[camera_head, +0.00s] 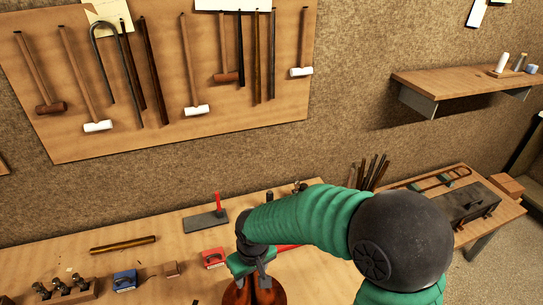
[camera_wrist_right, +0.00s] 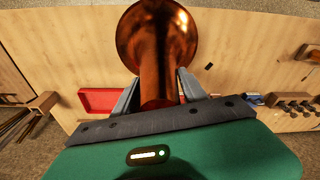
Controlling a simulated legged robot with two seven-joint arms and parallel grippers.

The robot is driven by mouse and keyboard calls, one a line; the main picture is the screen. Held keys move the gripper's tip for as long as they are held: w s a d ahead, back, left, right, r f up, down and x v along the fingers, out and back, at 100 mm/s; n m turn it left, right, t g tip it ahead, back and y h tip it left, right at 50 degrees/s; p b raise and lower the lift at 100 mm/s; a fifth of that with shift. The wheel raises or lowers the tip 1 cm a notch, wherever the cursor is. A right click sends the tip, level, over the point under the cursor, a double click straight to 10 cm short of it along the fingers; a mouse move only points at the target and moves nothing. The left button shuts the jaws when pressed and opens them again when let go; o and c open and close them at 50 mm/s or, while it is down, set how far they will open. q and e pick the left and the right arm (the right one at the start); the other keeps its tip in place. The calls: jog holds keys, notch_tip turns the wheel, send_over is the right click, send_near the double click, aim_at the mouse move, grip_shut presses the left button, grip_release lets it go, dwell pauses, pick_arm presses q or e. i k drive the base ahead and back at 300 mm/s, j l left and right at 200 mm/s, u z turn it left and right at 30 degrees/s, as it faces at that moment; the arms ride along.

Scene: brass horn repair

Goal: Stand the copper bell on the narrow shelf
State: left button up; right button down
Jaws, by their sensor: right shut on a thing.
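The copper bell shows at the bottom edge of the head view (camera_head: 235,295), partly cut off and partly behind my gripper. In the right wrist view its wide flare (camera_wrist_right: 157,32) faces away from my wrist and its narrow stem lies between the fingers. My right gripper (camera_head: 260,277) is shut on that stem; its fingers also show in the right wrist view (camera_wrist_right: 158,92). I cannot tell whether the bell touches the bench. The narrow wooden shelf (camera_head: 440,83) is on the wall at upper right, far from the bell. My left gripper is out of view.
The shelf's right end holds a small tray with several little bottles (camera_head: 503,63). The shelf's left and middle are bare. The workbench (camera_head: 170,235) carries a red-handled tool on a grey plate (camera_head: 207,220), red and blue boxes and a brass tube (camera_head: 123,245). Hammers hang on a board (camera_head: 160,60).

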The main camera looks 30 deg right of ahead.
aim_at(446, 80)
jog(key=k+l+u, duration=0.1)
jog(key=l, duration=0.35)
jog(key=k+l+u, duration=0.1)
jog(key=k+l, duration=0.25)
jog(key=k+l+u, duration=0.1)
jog(key=k+l, duration=0.15)
jog(key=l, duration=0.3)
jog(key=k+l+u, duration=0.1)
jog(key=k+l, duration=0.15)
jog(key=l, duration=0.15)
jog(key=k+l+u, duration=0.15)
jog(key=l, duration=0.35)
jog(key=k+l+u, duration=0.1)
jog(key=l, duration=0.4)
jog(key=k+l+u, duration=0.15)
jog(key=k+l, duration=0.2)
jog(key=k+l+u, duration=0.15)
jog(key=l, duration=0.4)
jog(key=k+l+u, duration=0.15)
jog(key=k+l, duration=0.2)
jog(key=l, duration=0.05)
